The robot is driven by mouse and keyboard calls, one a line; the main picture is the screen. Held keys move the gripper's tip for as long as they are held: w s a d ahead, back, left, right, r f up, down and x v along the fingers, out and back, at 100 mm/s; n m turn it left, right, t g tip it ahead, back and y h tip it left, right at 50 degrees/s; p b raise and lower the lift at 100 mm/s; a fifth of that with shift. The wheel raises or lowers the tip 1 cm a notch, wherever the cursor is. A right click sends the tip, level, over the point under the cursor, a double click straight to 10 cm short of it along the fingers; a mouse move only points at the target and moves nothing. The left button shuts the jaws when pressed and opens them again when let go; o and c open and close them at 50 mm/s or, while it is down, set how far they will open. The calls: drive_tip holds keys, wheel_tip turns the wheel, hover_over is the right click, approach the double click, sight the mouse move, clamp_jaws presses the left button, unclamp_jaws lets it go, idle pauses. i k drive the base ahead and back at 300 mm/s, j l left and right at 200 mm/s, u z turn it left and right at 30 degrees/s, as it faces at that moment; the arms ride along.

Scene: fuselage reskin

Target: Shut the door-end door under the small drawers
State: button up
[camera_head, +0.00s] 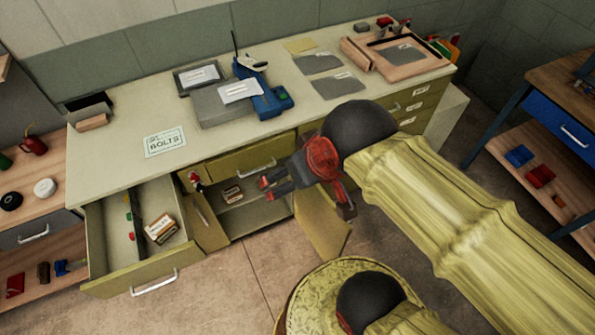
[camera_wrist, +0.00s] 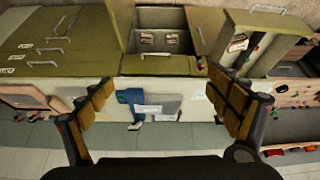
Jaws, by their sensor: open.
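In the head view the bench cabinet (camera_head: 238,218) stands open with two swung-out olive doors. The left door (camera_head: 207,228) stands beside the pulled-out drawer. The right door (camera_head: 322,227) stands out towards the floor, partly behind my arm. Both show in the wrist view, the right one (camera_wrist: 122,22) at left and the left one (camera_wrist: 195,32) at right. I cannot tell which door is the door-end one. The small drawers (camera_head: 410,105) with white labels are shut. My gripper (camera_head: 267,188) is open and empty in front of the cabinet, between the doors. Its spread fingers (camera_wrist: 168,95) touch nothing visible.
Small boxes (camera_head: 232,192) sit in the cabinet. The benchtop (camera_head: 130,110) holds trays, a blue device (camera_head: 265,100) and a BOLTS card (camera_head: 165,142). A blue-drawer bench (camera_head: 560,130) stands right. The floor in front is clear.

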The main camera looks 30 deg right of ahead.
sight(314, 210)
drive_tip(key=k+l+u, duration=0.1)
drive_tip(key=l+u, duration=0.15)
drive_tip(key=l, duration=0.3)
drive_tip(key=l+u, duration=0.2)
drive_tip(key=l, duration=0.2)
drive_tip(key=k+l+u, duration=0.15)
drive_tip(key=l, duration=0.25)
drive_tip(key=l+u, duration=0.2)
drive_tip(key=l, duration=0.25)
drive_tip(key=k+l+u, duration=0.15)
drive_tip(key=l, duration=0.2)
drive_tip(key=k+l+u, duration=0.2)
drive_tip(key=l, duration=0.2)
drive_tip(key=l+u, duration=0.15)
drive_tip(key=l, duration=0.2)
drive_tip(key=k+j+u, duration=0.15)
drive_tip(key=k+u, duration=0.2)
